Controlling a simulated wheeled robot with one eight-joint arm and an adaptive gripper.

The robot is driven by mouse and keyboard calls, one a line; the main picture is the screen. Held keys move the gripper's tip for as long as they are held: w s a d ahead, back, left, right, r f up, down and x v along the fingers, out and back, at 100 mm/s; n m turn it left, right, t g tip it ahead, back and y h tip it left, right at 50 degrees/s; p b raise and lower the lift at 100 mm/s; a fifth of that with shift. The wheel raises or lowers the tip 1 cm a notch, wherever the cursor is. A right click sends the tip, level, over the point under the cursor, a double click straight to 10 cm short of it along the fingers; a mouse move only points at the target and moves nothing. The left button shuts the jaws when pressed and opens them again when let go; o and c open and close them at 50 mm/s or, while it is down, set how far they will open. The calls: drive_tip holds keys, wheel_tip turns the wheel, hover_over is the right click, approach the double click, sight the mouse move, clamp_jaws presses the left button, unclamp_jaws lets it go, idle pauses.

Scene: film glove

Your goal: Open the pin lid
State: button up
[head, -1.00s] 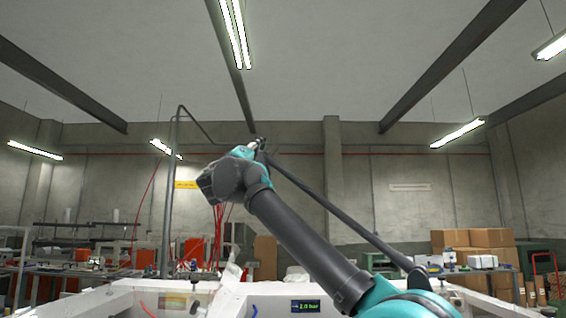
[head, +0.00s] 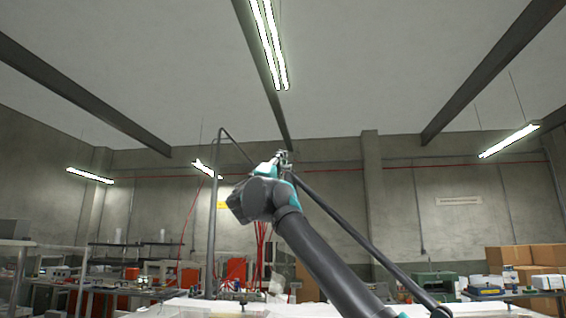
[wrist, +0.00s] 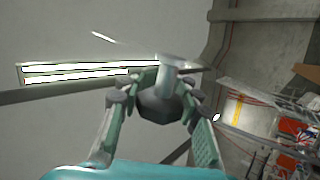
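My gripper (wrist: 165,78) is raised high and points up toward the ceiling. In the head view my gripper (head: 283,157) is small, at the far end of the arm. In the wrist view its two fingers lean in toward each other. A dark angular shape and a pale, flat-topped grey piece (wrist: 180,62) show between or just behind the fingertips. I cannot tell what this piece is or whether it is gripped. I cannot make out the pin lid in any view.
White machine tops (head: 180,307) show along the bottom edge. A dark bent pole (head: 213,220) stands left of my arm. Benches with equipment (head: 90,285) are at left. Cardboard boxes (head: 520,265) and a green machine (head: 436,283) are at right. The air around my gripper looks clear.

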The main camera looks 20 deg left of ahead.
drive_tip(key=o, duration=0.4)
drive_tip(key=shift+h, duration=0.3)
drive_tip(key=shift+c, duration=0.2)
drive_tip(key=v, duration=1.2)
drive_tip(key=shift+d, duration=0.1)
